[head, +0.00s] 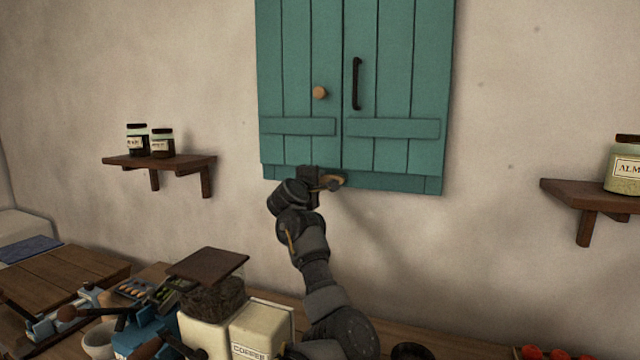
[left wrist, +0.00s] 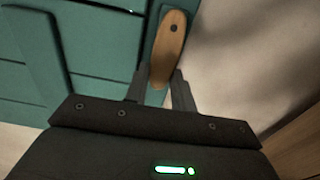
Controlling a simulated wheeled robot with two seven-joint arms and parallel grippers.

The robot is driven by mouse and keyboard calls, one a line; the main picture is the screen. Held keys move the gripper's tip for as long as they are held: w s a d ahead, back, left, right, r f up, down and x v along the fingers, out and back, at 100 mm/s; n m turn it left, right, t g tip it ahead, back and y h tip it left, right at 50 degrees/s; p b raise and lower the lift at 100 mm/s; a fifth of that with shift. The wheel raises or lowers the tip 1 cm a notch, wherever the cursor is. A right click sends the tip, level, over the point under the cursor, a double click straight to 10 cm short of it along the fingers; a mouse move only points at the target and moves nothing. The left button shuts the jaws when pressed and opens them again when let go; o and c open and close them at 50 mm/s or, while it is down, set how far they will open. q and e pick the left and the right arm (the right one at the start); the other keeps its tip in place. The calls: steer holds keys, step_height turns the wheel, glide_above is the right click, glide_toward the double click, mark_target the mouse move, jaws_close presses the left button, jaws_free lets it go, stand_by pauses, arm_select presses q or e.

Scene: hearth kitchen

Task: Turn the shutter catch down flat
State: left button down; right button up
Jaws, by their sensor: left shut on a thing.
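The shutter catch (head: 329,184) is a small wooden tab at the bottom edge of the teal shutters (head: 395,95), near where the two doors meet. In the head view it lies close to level, its free end toward the left. In the left wrist view the catch (left wrist: 170,42) shows a dark pivot screw near its far end. My left gripper (head: 316,184) is shut on the catch's near end, which sits between the fingers (left wrist: 159,86) in the left wrist view. The fingers partly hide the catch in the head view. My right gripper is not in view.
A shelf with two jars (head: 160,161) is on the wall at left, and another shelf (head: 585,195) with a jar at right. Below, the counter's left part is crowded with a coffee canister (head: 262,330), a grinder and wooden boards. The wall around the shutters is clear.

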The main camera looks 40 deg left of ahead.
arm_select(q)
steer(key=c, duration=1.2)
jaws_free()
steer(key=shift+o, duration=0.2)
steer(key=b+v, duration=0.2)
steer(key=v, duration=0.8)
steer(key=shift+s, duration=0.4)
